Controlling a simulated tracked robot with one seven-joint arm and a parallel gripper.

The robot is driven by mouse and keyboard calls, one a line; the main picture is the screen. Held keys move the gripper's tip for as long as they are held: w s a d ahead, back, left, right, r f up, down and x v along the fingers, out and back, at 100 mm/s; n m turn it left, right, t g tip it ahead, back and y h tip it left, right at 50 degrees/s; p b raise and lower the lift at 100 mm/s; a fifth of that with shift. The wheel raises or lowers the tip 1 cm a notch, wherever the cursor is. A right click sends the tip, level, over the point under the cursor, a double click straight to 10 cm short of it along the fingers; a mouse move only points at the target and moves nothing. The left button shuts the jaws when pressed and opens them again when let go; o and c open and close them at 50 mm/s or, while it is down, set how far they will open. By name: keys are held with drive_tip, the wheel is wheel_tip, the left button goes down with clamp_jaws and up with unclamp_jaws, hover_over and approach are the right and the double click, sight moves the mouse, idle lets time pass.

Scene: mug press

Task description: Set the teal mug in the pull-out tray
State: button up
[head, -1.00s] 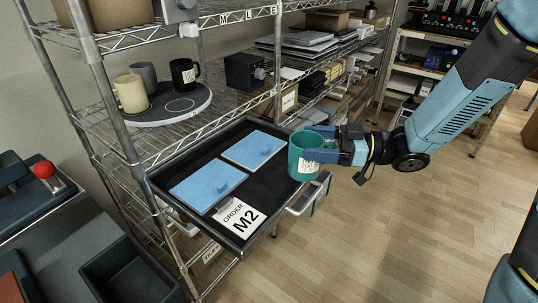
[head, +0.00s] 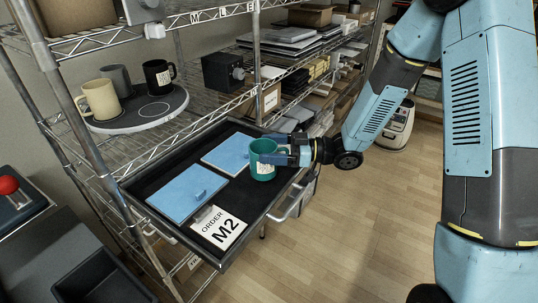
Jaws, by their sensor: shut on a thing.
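The teal mug (head: 262,172) is upright with a small pale label on its side. My gripper (head: 272,156) comes from the right and is shut on the mug near its upper part. The black pull-out tray (head: 262,206) extends from the wire shelf. The mug appears over the tray's right part, beside the far pad. Whether its base touches the tray floor I cannot tell.
Beige, grey and black mugs stand on a round dark turntable (head: 150,124) on the shelf behind the tray. A shelf post (head: 75,115) stands left of the tray. A metal handle (head: 294,205) juts from the tray's front. A red button (head: 8,185) is at far left.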

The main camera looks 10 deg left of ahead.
drive_tip(key=shift+w+d+f, duration=0.15)
drive_tip(key=shift+w+f, duration=0.15)
drive_tip(key=shift+w, duration=0.1)
drive_tip(key=shift+w+f, duration=0.1)
drive_tip(key=shift+f, duration=1.4)
drive_tip(key=o, duration=1.6)
drive_tip(key=shift+d, duration=0.1)
drive_tip(key=d, duration=0.4)
drive_tip(key=w+d, duration=0.1)
drive_tip(key=d, duration=0.6)
drive_tip(key=shift+w+d, duration=0.3)
drive_tip(key=shift+d, duration=0.1)
drive_tip(key=shift+r, duration=0.1)
